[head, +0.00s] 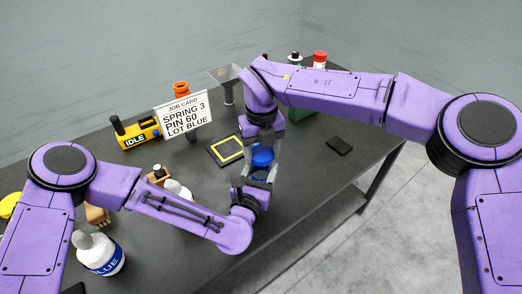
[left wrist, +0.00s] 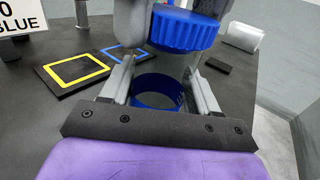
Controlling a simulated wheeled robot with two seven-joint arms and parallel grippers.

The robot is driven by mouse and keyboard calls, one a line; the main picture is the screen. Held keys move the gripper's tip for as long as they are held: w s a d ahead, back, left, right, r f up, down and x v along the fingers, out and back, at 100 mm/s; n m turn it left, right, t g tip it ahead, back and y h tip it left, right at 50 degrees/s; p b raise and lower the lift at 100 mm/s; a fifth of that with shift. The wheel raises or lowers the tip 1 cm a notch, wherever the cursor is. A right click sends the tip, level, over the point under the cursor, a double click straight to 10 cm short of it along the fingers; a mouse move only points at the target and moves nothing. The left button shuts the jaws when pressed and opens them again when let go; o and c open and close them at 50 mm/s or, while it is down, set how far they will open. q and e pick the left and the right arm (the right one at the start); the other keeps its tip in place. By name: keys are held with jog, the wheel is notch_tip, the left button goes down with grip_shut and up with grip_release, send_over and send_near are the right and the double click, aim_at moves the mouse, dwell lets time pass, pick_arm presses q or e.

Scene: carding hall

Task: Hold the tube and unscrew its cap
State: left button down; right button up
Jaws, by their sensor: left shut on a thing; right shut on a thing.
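The tube (left wrist: 168,68) is clear, with a blue band (left wrist: 157,91) low on it, and stands upright between the fingers of my left gripper (left wrist: 162,72). In the head view my left gripper (head: 258,181) comes from below and is shut on the tube. The ribbed blue cap (head: 262,158) is at the tube's top and shows large in the left wrist view (left wrist: 186,30). My right gripper (head: 264,146) reaches down from above and is shut on the cap. The frames do not show whether the cap's thread is still engaged.
A job card (head: 184,114) reading LOT BLUE stands behind, by a yellow IDLE device (head: 135,133) and a yellow-framed pad (head: 226,150). A funnel stand (head: 228,90) is at the back. A white bottle (head: 100,255) labelled BLUE is front left. A black slab (head: 339,146) lies right.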

jog(key=n, duration=1.8)
jog(key=shift+n, duration=0.3)
jog(key=n, duration=0.7)
jog(key=shift+r, duration=0.1)
jog(key=shift+d, duration=0.1)
jog(key=shift+r, duration=0.2)
jog(key=shift+r, duration=0.9)
